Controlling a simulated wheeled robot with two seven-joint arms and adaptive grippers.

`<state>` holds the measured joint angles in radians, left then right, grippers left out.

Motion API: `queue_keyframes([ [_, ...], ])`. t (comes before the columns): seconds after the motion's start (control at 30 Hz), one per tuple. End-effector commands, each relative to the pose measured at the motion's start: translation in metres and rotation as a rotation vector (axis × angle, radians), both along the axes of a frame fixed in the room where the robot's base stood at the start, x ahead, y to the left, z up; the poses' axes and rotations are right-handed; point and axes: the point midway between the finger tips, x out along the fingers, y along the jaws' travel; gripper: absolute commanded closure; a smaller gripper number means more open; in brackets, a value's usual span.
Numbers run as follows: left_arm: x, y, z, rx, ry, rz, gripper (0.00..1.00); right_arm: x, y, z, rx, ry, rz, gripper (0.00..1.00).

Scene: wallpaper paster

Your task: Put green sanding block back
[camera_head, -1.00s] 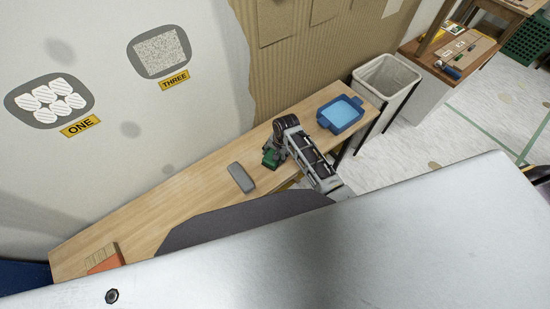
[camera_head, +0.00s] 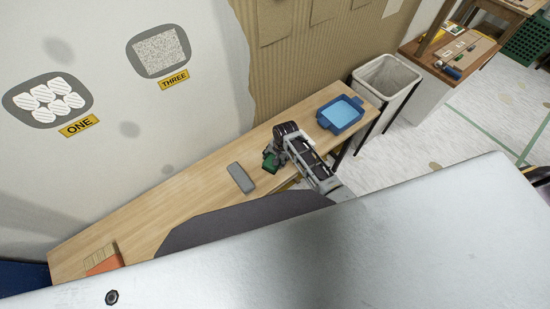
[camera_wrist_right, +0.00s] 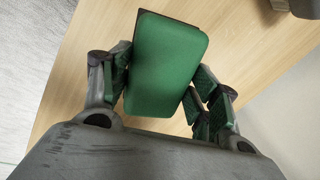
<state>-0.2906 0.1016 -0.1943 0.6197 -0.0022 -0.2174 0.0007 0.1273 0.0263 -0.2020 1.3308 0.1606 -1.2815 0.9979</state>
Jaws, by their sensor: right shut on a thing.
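The green sanding block (camera_head: 269,160) is in my right gripper (camera_head: 276,158), over the wooden bench. In the right wrist view the block (camera_wrist_right: 168,62) sits between the two fingers of the gripper (camera_wrist_right: 160,92), tilted, with its green face toward the camera. The wooden bench top (camera_wrist_right: 95,40) lies behind it. I cannot tell how far the block is from the bench surface. My left gripper is not in view.
A grey block (camera_head: 241,178) lies on the bench (camera_head: 165,205) left of the gripper. A blue tray (camera_head: 341,114) sits toward the right end, near a white bin (camera_head: 388,80). An orange item (camera_head: 104,262) lies at the left end. Bare bench lies between.

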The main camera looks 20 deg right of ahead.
Motion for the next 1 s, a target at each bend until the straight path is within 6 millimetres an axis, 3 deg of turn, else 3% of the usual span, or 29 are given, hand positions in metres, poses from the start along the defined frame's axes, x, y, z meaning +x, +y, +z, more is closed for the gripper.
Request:
queue_keyframes([
  [0.1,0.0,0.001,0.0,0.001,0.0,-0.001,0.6,0.0,0.0,-0.002,0.0,0.0,0.0,0.67],
  [0.13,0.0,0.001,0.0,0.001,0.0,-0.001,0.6,0.0,0.0,-0.002,0.0,0.0,0.0,0.36],
  [0.3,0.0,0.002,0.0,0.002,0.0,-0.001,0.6,0.0,0.0,-0.002,0.0,0.0,0.0,0.17],
  [0.73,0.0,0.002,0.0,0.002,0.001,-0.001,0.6,0.0,0.0,0.0,0.0,0.0,0.0,0.17],
  [1.0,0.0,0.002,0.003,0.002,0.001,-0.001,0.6,-0.002,-0.002,0.015,0.001,-0.001,-0.001,0.17],
])
